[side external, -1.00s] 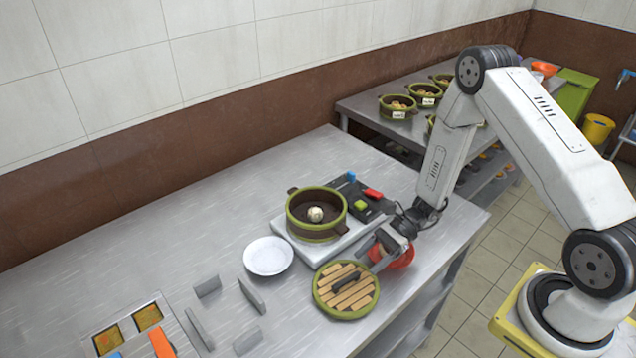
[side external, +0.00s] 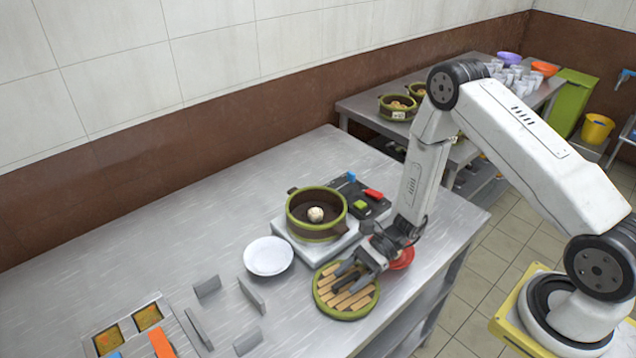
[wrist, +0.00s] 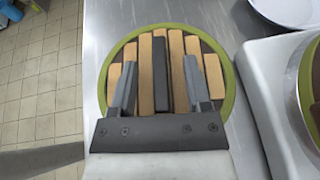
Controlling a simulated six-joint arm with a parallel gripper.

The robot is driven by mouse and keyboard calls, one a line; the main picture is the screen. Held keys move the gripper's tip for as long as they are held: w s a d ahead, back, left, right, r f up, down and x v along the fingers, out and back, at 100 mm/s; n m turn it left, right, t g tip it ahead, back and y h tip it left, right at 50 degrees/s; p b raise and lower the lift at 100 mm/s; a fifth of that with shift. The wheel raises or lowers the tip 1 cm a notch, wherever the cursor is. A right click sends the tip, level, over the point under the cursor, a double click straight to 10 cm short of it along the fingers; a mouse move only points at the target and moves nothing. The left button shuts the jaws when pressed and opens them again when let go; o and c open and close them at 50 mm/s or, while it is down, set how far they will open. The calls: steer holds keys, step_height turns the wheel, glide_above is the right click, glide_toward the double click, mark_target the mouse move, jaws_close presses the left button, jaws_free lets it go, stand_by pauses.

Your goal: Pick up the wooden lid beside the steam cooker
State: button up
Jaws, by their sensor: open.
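The wooden lid (side external: 345,304) is round, with tan slats, a green rim and a dark bar handle. It lies flat on the steel table in front of the steam cooker (side external: 316,214), a dark pot with a green rim holding a pale bun. My gripper (side external: 350,276) is over the lid's upper part. In the wrist view the lid (wrist: 211,72) fills the middle, and its dark handle (wrist: 160,72) stands between the two open fingers of my gripper (wrist: 158,78). I cannot tell whether the fingers touch the lid.
A white plate (side external: 268,256) is left of the lid. Grey upright blocks (side external: 252,294) stand further left, near a tray of food (side external: 128,332). A red round object (side external: 402,258) is partly behind my gripper. The table's front edge is close to the lid.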

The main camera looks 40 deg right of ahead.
steer(key=shift+c, duration=0.2)
stand_by(0.3)
jaws_close()
steer(key=shift+r, duration=0.1)
steer(key=shift+r, duration=0.95)
steer(key=s+d+r, duration=0.2)
steer(key=s+r, duration=0.9)
steer(key=s, duration=0.2)
steer(key=shift+s+d, duration=0.25)
steer(key=shift+s, duration=0.15)
steer(key=shift+w, duration=0.1)
